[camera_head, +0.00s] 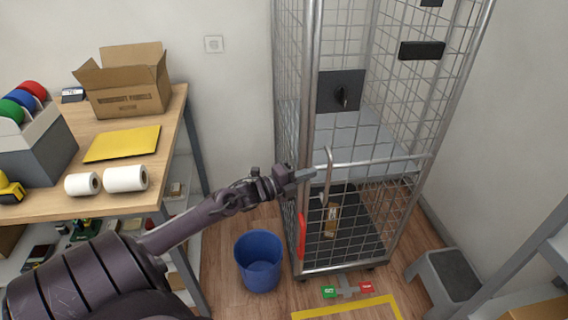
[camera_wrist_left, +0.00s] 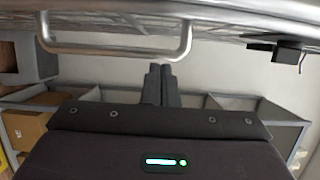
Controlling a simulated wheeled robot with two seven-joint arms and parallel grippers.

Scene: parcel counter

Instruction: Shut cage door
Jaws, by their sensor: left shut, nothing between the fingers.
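The tall metal roll cage (camera_head: 313,110) stands at the centre right with wire mesh sides. A horizontal rail (camera_head: 385,161) crosses its front at mid height, with mesh below it. A grey U-shaped handle (camera_head: 327,178) sits near the rail's left end. In the left wrist view the handle (camera_wrist_left: 120,52) hangs from a tube. How far the door stands open is hard to tell. My left gripper (camera_head: 304,175) is shut and empty, just left of the handle. My right gripper is not in view.
A blue bin (camera_head: 259,262) stands on the floor beside the cage's front left corner. A wooden table (camera_head: 165,130) with a cardboard box (camera_head: 125,100) and paper rolls is at left. A grey step stool (camera_head: 447,280) is at right. Yellow floor tape (camera_head: 350,309) lies in front.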

